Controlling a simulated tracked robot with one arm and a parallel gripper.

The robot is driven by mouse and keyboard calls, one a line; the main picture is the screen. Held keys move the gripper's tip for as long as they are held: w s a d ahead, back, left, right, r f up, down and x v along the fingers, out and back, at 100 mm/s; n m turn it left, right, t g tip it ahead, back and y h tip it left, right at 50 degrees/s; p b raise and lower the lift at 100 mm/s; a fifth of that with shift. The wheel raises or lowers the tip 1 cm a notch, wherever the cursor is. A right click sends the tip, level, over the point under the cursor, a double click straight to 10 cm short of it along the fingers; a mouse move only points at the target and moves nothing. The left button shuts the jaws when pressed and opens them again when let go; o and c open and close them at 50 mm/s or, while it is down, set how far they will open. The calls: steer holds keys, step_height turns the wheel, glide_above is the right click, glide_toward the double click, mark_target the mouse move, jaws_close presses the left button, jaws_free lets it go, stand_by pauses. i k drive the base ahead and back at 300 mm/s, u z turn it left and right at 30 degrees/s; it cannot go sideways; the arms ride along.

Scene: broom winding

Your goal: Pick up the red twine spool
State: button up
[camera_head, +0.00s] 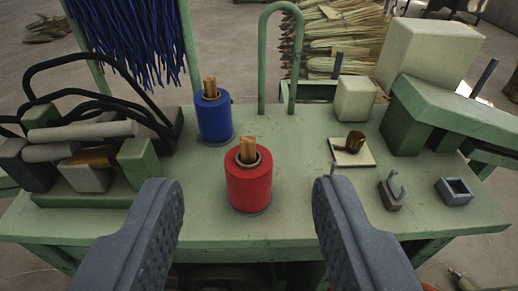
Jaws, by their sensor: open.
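The red twine spool (249,187) stands upright on the green table (290,215), near its front edge and the middle of the picture. It has a wooden core sticking out of its top and a dark base under it. My gripper (248,190) is open, with one dark grey finger at the lower left and one at the lower right. The spool shows in the gap between the fingers, farther out than the fingertips. Nothing is held, and the spool is fully visible.
A blue spool (214,117) stands behind and left of the red one. A green hoop (281,50) rises behind. Rollers and black hoses (85,135) fill the left side. A hook (391,190), a square grey holder (454,191) and a pale block (355,98) stand at right.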

mark_target(249, 187)
steer(key=i, duration=0.65)
steer(key=u, duration=1.05)
